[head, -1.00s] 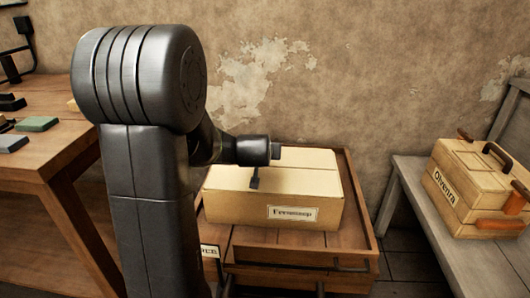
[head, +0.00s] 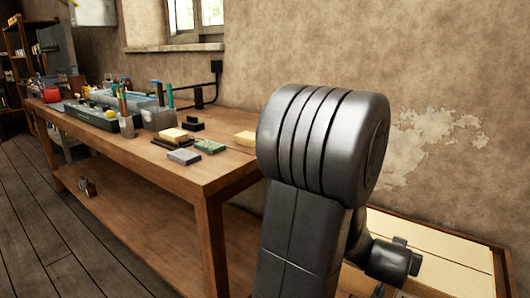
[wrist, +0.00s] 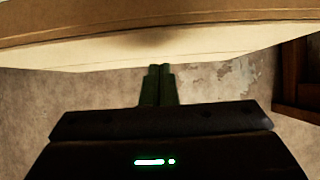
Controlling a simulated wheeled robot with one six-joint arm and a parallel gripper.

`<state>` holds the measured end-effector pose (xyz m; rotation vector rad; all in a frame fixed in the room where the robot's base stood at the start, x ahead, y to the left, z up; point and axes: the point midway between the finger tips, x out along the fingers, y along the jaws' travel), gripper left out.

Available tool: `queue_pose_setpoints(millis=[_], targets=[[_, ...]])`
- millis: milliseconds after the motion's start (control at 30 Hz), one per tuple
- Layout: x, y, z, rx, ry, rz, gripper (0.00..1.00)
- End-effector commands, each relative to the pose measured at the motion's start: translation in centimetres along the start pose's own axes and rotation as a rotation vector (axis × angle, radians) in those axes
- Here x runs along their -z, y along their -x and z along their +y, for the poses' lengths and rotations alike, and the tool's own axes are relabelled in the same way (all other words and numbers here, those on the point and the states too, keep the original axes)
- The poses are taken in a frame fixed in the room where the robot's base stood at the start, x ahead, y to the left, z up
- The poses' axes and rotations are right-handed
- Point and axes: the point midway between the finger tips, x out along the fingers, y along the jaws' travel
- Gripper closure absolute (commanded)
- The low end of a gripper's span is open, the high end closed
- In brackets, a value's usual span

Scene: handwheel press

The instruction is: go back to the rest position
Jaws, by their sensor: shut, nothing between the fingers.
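My gripper (wrist: 158,72) shows in the wrist view with its two fingers together and nothing between them. In the head view my arm stands right of the middle, its wrist end low at the right, and the fingertips are hard to make out there. A pale box (head: 450,245) is behind and below the wrist, partly hidden by my arm and cut off by the frame. In the wrist view a pale surface with a brown edge (wrist: 90,48) fills the top, just beyond the fingertips; I cannot tell whether they touch it.
A wooden workbench (head: 215,170) runs along the left with several pots, blocks and tools on it. A wooden tray or cart edge (head: 500,272) surrounds the box at the right. The plank floor (head: 40,215) at the left is clear.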

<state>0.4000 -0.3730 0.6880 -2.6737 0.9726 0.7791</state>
Motion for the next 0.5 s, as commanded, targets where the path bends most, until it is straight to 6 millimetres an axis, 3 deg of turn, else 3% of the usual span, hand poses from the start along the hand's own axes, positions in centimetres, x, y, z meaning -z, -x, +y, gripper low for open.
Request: queue_pose_setpoints(millis=[167, 500], targets=[[1.5, -1.2, 0.0, 0.0, 0.001, 0.003, 1.0], [6.4, -5.1, 0.0, 0.001, 0.001, 0.002, 1.0]])
